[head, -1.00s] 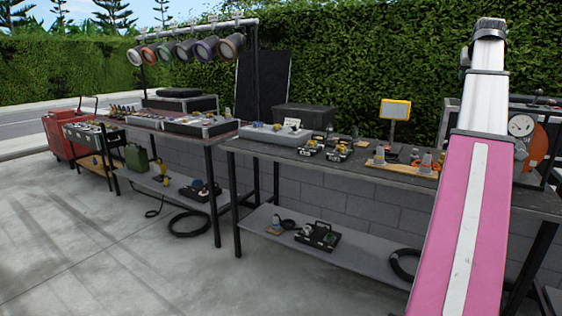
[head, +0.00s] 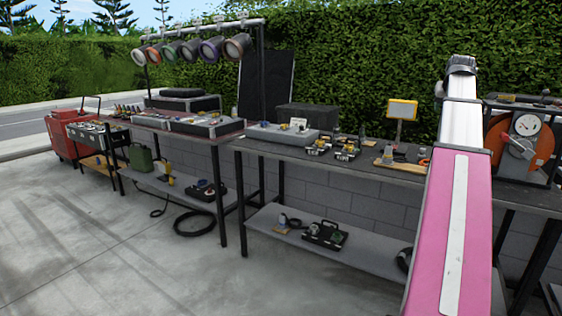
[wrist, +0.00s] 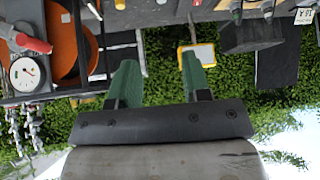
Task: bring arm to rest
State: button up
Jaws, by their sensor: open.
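My pink and white arm rises in front of the right part of the near table in the head view. My gripper (wrist: 160,80) shows in the wrist view with two green fingers spread apart and nothing between them. The wrist picture is upside down, with hedge and sky low in it. Beyond the fingers is a yellow-framed work light (wrist: 198,56). In the head view my gripper's fingers cannot be made out at the arm's top.
The near table (head: 280,148) holds a grey case, small devices and a yellow work light (head: 402,109). An orange reel with a gauge (head: 527,130) stands right of my arm. A rack of lamps (head: 195,48) stands at the left. Concrete floor (head: 90,235) is clear front left.

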jog(key=a+f+n+g+y, duration=0.1)
jog(key=a+f, duration=0.6)
jog(key=f, duration=0.5)
jog(key=a+f+g, duration=0.1)
jog(key=a+f, duration=0.7)
jog(key=f, duration=0.4)
jog(key=a+f+n+g+y, duration=0.1)
jog(key=a+f, duration=0.6)
jog(key=f, duration=0.4)
jog(key=s+a+f+n+g, duration=0.1)
jog(key=s+a+f+g, duration=0.1)
jog(key=s+a+f, duration=0.7)
jog(key=s+a+f+n+g, duration=0.1)
jog(key=s+a+f+g, duration=0.1)
jog(key=s+a+f, duration=0.7)
notch_tip(320, 180, down, 6)
jog(key=shift+s+a+f+y, duration=0.2)
jog(key=shift+s+y, duration=0.1)
jog(key=shift+s, duration=0.1)
jog(key=shift+d, duration=0.15)
